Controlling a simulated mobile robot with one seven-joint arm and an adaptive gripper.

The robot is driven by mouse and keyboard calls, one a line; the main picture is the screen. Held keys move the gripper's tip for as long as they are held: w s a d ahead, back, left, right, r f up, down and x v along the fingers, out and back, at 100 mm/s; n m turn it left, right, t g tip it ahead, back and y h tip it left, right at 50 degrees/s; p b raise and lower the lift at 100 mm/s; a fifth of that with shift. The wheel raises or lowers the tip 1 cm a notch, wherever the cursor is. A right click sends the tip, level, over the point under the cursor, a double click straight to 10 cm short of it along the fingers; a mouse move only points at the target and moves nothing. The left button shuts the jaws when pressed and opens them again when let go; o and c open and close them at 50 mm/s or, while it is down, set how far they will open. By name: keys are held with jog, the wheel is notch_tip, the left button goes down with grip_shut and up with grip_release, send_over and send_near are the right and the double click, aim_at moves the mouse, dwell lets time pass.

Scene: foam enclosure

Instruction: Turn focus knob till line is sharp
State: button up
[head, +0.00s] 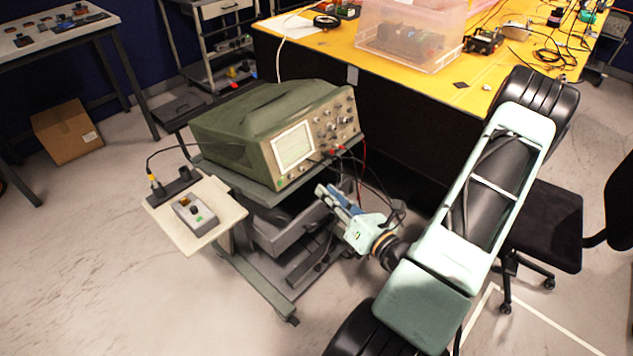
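A green oscilloscope (262,132) stands on a grey cart, its front turned to the lower right. Its pale screen (293,147) shows, but a line on it is too small to make out. Several knobs sit on the panel (335,122) right of the screen. I cannot tell which one is the focus knob. My gripper (328,196) is in front of and below the oscilloscope's front, apart from the panel, pointing up and left. Its two blue-grey fingers appear parted, with nothing seen between them.
Cables (362,165) hang from the oscilloscope's panel close to my gripper. A side shelf (222,222) holds a small grey box with buttons (196,214). A yellow-topped bench (340,55) stands behind, and a black chair (548,225) at the right. Floor at the lower left is clear.

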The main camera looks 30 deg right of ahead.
jog(key=shift+s+d+r, duration=0.1)
jog(key=shift+s+d, duration=0.05)
jog(key=shift+s, duration=0.6)
jog(key=shift+s+d, duration=0.1)
jog(key=shift+s, duration=0.65)
